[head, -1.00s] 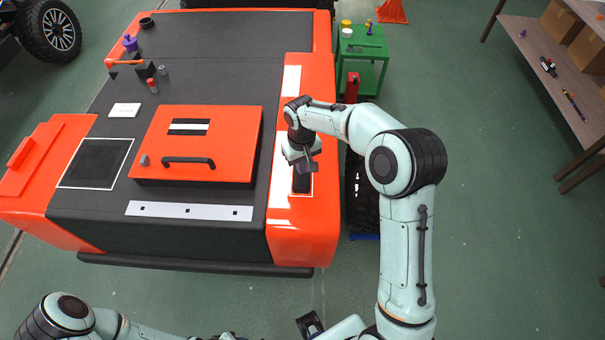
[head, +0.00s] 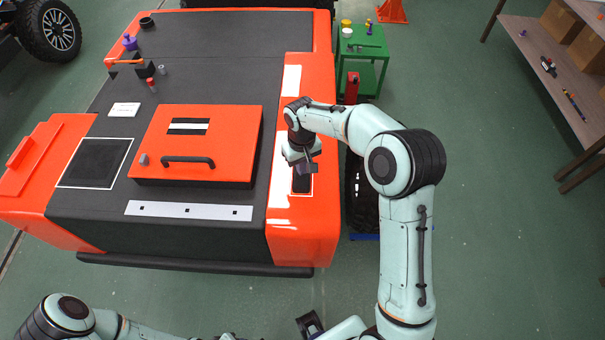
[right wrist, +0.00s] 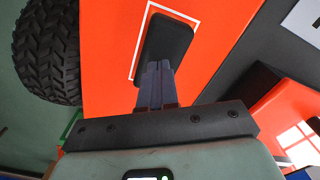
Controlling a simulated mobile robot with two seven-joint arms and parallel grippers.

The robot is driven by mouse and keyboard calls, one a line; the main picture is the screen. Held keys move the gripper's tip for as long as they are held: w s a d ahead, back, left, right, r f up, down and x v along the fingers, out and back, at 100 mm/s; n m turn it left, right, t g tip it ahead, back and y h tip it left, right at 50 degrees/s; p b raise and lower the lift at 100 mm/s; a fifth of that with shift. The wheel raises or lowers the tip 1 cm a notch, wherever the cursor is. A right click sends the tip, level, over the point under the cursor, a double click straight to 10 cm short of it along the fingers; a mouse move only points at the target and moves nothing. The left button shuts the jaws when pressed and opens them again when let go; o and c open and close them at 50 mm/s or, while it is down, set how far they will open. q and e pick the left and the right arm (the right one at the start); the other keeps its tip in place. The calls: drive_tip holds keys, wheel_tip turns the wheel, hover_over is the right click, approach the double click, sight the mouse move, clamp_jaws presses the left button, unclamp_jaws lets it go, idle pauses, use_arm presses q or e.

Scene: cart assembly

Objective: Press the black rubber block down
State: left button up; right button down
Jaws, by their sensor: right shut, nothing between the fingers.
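The black rubber block (head: 301,185) lies inside a white outline on the orange right side of the cart. In the right wrist view the block (right wrist: 168,42) is a dark rounded rectangle, its near end partly hidden by my fingers. My right gripper (head: 304,171) is shut and empty, pointing down over the far part of the block. In the right wrist view its fingertips (right wrist: 155,66) overlap the near end of the block. I cannot tell whether they touch it.
An orange hatch with a black handle (head: 188,162) sits left of the block on the cart's dark top. A green trolley (head: 362,50) stands beyond my right arm. A brown shelf (head: 550,68) is at the far right. Open floor lies between.

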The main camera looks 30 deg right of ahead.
use_arm(q)
drive_tip(key=shift+s+f, duration=0.15)
drive_tip(key=shift+f, duration=0.15)
use_arm(e)
drive_tip(key=shift+f, duration=0.55)
drive_tip(key=shift+s+f, duration=0.2)
drive_tip(key=shift+f, duration=0.05)
idle(1.0)
use_arm(q)
drive_tip(key=w+r+p, duration=0.3)
drive_tip(key=r, duration=0.2)
drive_tip(key=shift+w+p, duration=0.25)
drive_tip(key=shift+p, duration=0.1)
use_arm(e)
wheel_tip(320, 180, up, 8)
drive_tip(key=shift+w+r, duration=0.2)
drive_tip(key=shift+w, duration=0.05)
use_arm(q)
drive_tip(key=shift+s+r, duration=0.1)
drive_tip(key=shift+r, duration=0.05)
use_arm(e)
drive_tip(key=shift+s, duration=0.1)
